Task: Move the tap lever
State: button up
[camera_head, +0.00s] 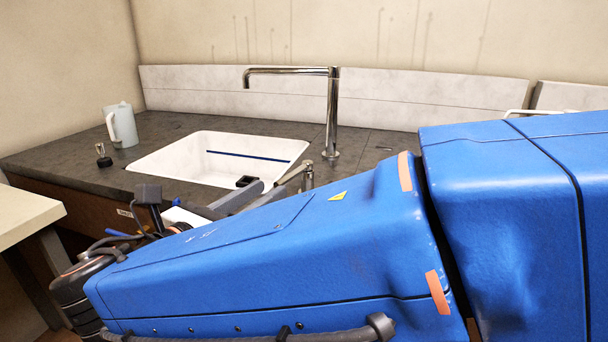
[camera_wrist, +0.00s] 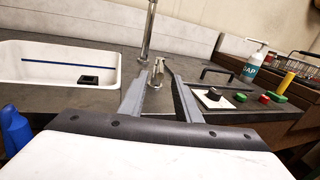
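The tap's tall chrome spout (camera_head: 333,115) rises behind the right side of the white sink (camera_head: 175,148), and its lower post also shows in the wrist view (camera_wrist: 149,32). The small metal tap lever (camera_head: 293,173) stands on a short body on the counter, in front of the post. In the wrist view the lever (camera_wrist: 157,68) appears between the tips of my gripper (camera_wrist: 159,76). The two grey fingers are apart with nothing held between them. I cannot tell whether either finger touches the lever. My blue arm hides part of the counter in the head view.
A pale jug (camera_head: 123,126) and a small brass piece (camera_head: 103,155) stand left of the sink. In the wrist view, a black-knobbed white plate (camera_wrist: 214,99), red and green pieces, a soap bottle (camera_wrist: 254,66) and a wire rack (camera_wrist: 297,66) lie right. A black block (camera_wrist: 89,79) is in the sink.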

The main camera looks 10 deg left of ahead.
send_near(309, 165)
jog(key=x, duration=0.5)
jog(key=shift+w+a+f, duration=0.15)
jog(key=shift+a+f, duration=0.05)
jog(key=shift+a, duration=0.15)
grip_shut()
